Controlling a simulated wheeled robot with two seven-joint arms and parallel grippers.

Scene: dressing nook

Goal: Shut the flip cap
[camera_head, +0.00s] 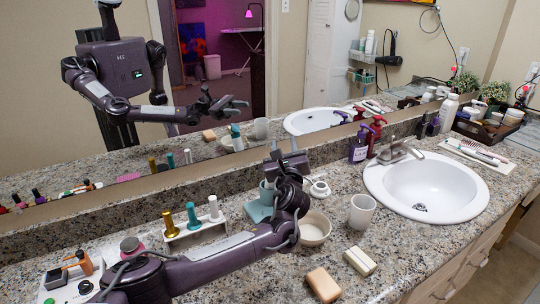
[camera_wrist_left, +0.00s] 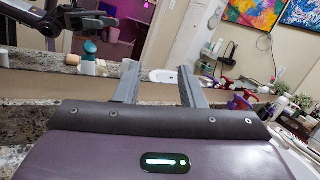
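A teal bottle (camera_head: 258,210) stands on the counter near the mirror, partly hidden behind my left gripper and wrist. Its reflection (camera_head: 236,137) shows a teal body with a white part, but I cannot make out whether its flip cap is open. My left gripper (camera_head: 285,147) is beside and above the bottle, its fingers pointing up toward the mirror. The wrist view shows the two fingers (camera_wrist_left: 158,85) spread apart with nothing between them. The reflected teal bottle (camera_wrist_left: 89,49) also shows left of the fingers there. My right gripper is not in view.
A rack with colored bottles (camera_head: 195,230) stands left of the gripper. A cream bowl (camera_head: 315,229), a small white dish (camera_head: 319,188), a white cup (camera_head: 362,212) and two soap bars (camera_head: 323,284) are to the right. The sink (camera_head: 425,188) is farther right. The mirror limits reach behind.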

